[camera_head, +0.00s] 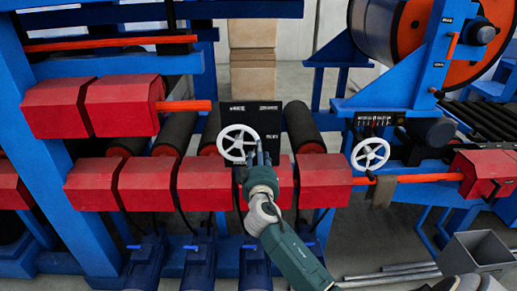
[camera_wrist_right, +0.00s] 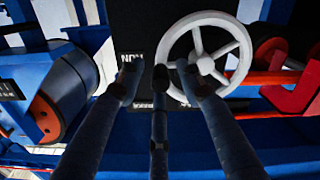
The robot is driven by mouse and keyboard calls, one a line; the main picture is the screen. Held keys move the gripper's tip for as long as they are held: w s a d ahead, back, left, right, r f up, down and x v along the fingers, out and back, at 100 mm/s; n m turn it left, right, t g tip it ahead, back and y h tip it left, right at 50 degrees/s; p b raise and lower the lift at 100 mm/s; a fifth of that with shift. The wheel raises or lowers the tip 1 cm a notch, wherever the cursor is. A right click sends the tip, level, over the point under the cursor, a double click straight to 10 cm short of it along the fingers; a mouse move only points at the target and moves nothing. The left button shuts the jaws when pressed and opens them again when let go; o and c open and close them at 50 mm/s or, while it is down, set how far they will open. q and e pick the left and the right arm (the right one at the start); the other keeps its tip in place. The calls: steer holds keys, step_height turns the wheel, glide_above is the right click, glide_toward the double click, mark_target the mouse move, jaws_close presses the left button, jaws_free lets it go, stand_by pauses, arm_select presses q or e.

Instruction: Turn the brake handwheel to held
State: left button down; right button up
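A white spoked handwheel (camera_head: 238,142) is mounted on a dark panel (camera_head: 268,118) in the middle of the head view. A second white handwheel (camera_head: 370,153) stands to the right, below the big reel; I cannot read which label names the brake. My right gripper (camera_head: 262,158) is at the lower right rim of the first wheel. In the right wrist view, that wheel (camera_wrist_right: 207,62) fills the upper right. The fingers of my right gripper (camera_wrist_right: 160,78) are spread apart, with one fingertip overlapping the rim; contact cannot be told. My left gripper is not in view.
Red blocks (camera_head: 205,184) run in a row below the first wheel. An orange bar (camera_head: 415,178) crosses below the second wheel. An orange and blue reel (camera_head: 408,30) stands upper right.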

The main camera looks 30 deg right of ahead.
steer(key=shift+x, duration=0.8)
jaws_close()
steer(key=shift+f, duration=0.1)
